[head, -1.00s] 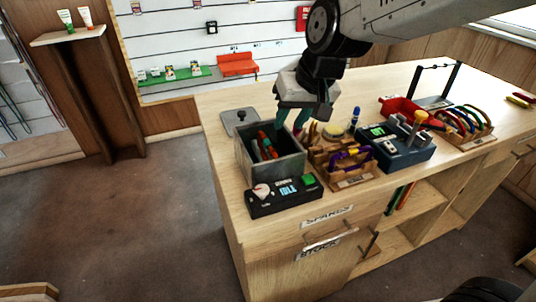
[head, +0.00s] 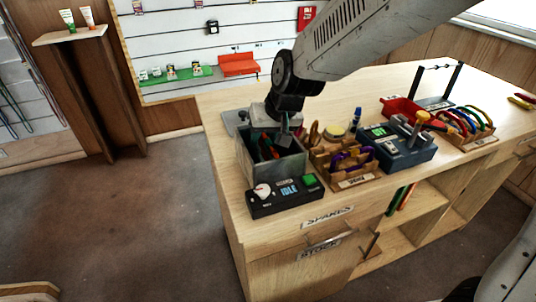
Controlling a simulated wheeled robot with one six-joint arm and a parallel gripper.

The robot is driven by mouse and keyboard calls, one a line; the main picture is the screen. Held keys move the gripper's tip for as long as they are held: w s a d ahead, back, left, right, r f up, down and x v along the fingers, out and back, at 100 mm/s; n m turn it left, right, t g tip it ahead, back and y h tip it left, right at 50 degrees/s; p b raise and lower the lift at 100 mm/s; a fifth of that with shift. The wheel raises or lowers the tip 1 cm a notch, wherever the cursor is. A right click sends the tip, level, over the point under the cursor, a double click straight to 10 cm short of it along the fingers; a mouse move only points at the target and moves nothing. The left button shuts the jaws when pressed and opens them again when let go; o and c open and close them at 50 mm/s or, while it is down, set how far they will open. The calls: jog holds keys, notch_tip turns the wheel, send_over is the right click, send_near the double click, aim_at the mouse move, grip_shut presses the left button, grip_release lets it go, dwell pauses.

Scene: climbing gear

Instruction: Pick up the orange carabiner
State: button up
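An orange-red piece (head: 267,143) shows inside the grey open-topped bin (head: 268,172) at the left end of the counter. It may be the orange carabiner, but its shape is too small and covered to be sure. My gripper (head: 270,143) is lowered over the bin, with its fingers down at the bin's mouth close to the orange-red piece. The fingers are partly hidden by the wrist and bin, so their gap and any contact are unclear. Several coloured curved carabiners, red, blue and yellow among them, stand on a wooden rack (head: 478,138) at the right.
A black box (head: 287,196) reading IDLE, with a dial and green button, sits before the bin. A wooden holder (head: 352,181) with purple items and a blue-grey device (head: 402,153) stand to the right. A red tray (head: 400,110) is farther back. The counter's back middle is clear.

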grip_shut()
notch_tip(320, 180, up, 10)
jog(key=shift+r, duration=0.1)
dwell(0.5)
jog(key=shift+s, duration=0.1)
